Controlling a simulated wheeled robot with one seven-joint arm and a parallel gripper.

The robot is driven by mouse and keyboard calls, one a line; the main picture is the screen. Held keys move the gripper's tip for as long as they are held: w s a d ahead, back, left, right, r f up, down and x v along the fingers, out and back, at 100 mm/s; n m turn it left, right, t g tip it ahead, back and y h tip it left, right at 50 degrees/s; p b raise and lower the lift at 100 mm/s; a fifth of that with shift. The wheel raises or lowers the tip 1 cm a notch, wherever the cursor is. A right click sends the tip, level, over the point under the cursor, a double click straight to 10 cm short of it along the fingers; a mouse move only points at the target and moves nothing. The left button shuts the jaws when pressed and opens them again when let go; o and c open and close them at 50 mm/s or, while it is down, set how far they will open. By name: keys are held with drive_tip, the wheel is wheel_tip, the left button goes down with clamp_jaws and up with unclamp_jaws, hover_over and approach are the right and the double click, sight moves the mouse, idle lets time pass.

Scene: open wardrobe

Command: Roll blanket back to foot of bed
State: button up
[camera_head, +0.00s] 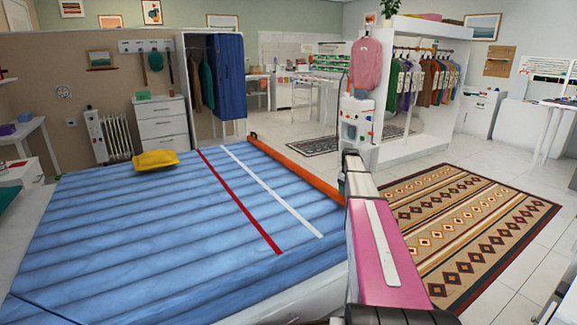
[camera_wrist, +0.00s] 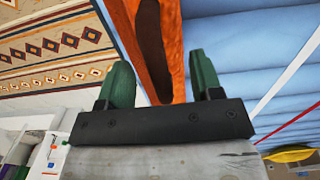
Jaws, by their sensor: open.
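A long orange roll (camera_head: 297,168), which looks like the rolled blanket, lies along the far right edge of the blue quilted bed (camera_head: 110,235). A red stripe (camera_head: 240,203) and a white stripe (camera_head: 270,190) cross the bed beside it. In the wrist view, my gripper (camera_wrist: 160,65) is open, with a green finger on each side of the orange roll (camera_wrist: 176,45). Whether the fingers touch it I cannot tell. In the head view, my arm reaches to the near end of the roll and the fingers are not clear. The wrist view also shows the bed (camera_wrist: 245,60).
A yellow folded cloth (camera_head: 155,160) lies on the bed's far left part. A patterned rug (camera_head: 465,235) covers the floor right of the bed. An open wardrobe (camera_head: 425,95) with hanging clothes stands behind it. The bed's middle is clear.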

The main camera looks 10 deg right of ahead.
drive_tip(key=shift+r, duration=3.85)
